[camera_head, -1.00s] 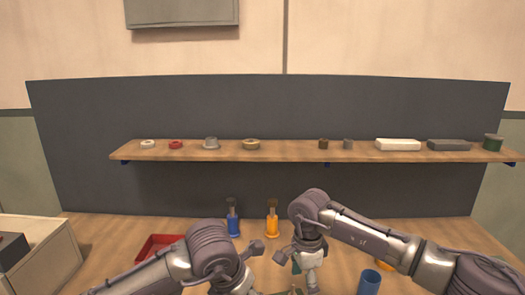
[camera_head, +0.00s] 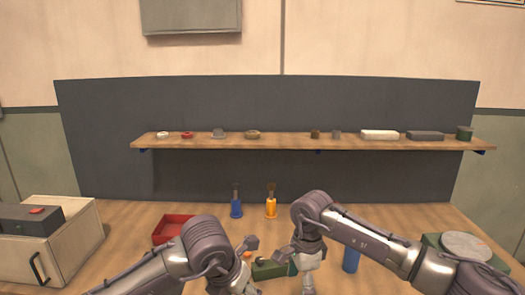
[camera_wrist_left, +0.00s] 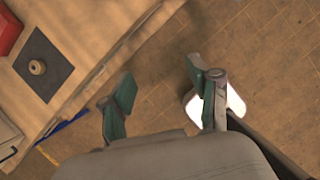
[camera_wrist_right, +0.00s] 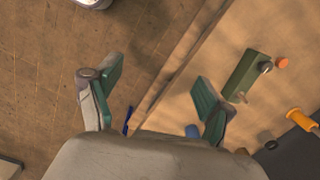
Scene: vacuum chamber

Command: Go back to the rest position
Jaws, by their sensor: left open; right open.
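My left gripper (camera_wrist_left: 160,98) is open and empty in the left wrist view, over the brown tiled floor beside the table edge. My right gripper (camera_wrist_right: 155,100) is open and empty in the right wrist view. The table's front edge runs between its fingers, with floor to the left and tabletop to the right. In the head view both arms are bent in front of me over the near part of the table. The fingers are not clearly seen there.
A drawer cabinet (camera_head: 70,250) stands left. A shelf (camera_head: 290,145) with small parts hangs behind.

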